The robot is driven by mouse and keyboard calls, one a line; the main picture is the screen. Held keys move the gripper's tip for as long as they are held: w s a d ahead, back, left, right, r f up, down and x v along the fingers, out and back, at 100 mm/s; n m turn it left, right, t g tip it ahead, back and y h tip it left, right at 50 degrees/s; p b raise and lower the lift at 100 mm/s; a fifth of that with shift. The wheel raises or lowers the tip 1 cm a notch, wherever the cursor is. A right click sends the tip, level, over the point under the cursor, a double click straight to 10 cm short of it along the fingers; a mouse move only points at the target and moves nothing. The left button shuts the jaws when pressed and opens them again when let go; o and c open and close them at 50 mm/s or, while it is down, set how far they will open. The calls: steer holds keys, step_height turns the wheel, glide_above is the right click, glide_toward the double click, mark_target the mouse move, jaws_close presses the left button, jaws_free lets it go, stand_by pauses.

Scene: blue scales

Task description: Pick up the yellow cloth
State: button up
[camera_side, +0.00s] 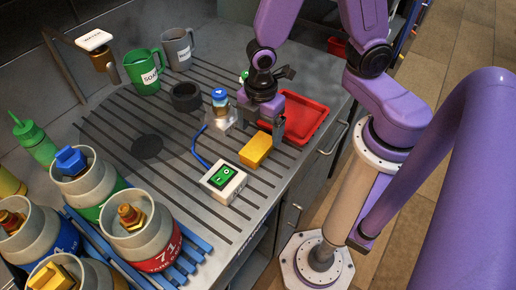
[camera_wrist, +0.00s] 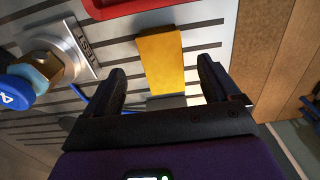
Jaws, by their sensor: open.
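The yellow cloth (camera_side: 256,149) looks like a flat rectangular yellow piece, lying on the grey slotted worktop near its front edge. In the wrist view the yellow cloth (camera_wrist: 160,58) lies ahead of and between the fingers, its long side pointing away from my gripper. My gripper (camera_side: 260,128) is open and empty, close above and behind the cloth in the side view. In the wrist view my gripper (camera_wrist: 162,78) shows both fingers apart, with a gap wider than the cloth. Whether a finger touches it, I cannot tell.
A red tray (camera_side: 308,118) lies right of the gripper. A white box with a green switch (camera_side: 223,182) sits just left of the cloth, with a blue cable. A metal stand with a blue-topped part (camera_wrist: 48,68) is close left.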

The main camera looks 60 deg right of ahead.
mark_target(262, 141)
steer(key=shift+s+d+f, duration=0.1)
steer(key=shift+d+f, duration=0.05)
steer(key=shift+f, duration=0.75)
steer(key=shift+s+d+f, duration=0.1)
steer(key=shift+f, duration=0.8)
steer(key=shift+w+f, duration=0.1)
steer(key=shift+f, duration=0.7)
steer(key=c, duration=1.1)
